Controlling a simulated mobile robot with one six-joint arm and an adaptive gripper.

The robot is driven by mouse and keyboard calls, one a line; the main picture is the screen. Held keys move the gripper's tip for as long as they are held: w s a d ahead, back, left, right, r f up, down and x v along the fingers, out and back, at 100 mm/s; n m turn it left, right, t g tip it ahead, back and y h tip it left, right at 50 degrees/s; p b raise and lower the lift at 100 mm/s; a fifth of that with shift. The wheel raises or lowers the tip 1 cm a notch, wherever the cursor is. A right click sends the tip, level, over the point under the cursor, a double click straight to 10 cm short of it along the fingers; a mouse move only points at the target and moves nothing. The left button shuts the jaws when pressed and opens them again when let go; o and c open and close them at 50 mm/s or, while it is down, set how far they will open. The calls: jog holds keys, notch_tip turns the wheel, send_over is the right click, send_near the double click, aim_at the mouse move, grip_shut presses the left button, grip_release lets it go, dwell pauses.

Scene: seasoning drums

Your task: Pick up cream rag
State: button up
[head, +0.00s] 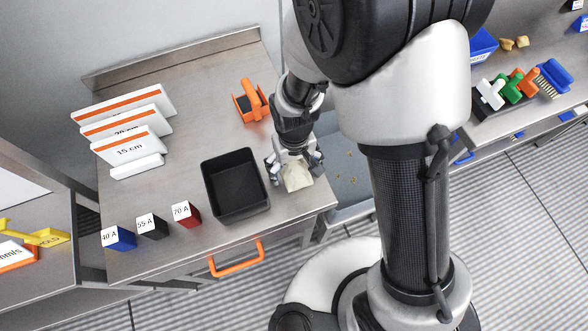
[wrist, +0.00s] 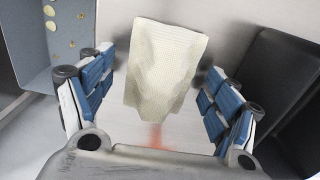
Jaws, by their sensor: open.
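The cream rag (head: 298,177) lies on the steel table near its right front corner, just right of a black bin. In the wrist view the rag (wrist: 165,65) is a crumpled, textured cloth between and beyond my fingers. My gripper (head: 295,165) is over the rag, pointing down, and hides part of it in the head view. In the wrist view my gripper (wrist: 158,105) has its two blue-padded fingers wide apart, one on each side of the rag. There is a visible gap between each finger and the cloth.
The black bin (head: 207,182) stands close on the left of my gripper. A grey sunken tray (head: 350,190) with small yellow bits is on the right. An orange-handled tool (head: 250,102) lies behind. Coloured blocks (head: 186,214) and upright labelled plates (head: 130,148) stand farther left.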

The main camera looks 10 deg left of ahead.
aim_at(294, 165)
jog(key=shift+r, duration=0.1)
jog(key=c, duration=1.1)
jog(key=shift+r, duration=0.1)
jog(key=shift+c, duration=0.2)
notch_tip(294, 165, up, 20)
jog(key=p, duration=0.6)
jog(key=o, duration=0.5)
jog(key=c, duration=0.4)
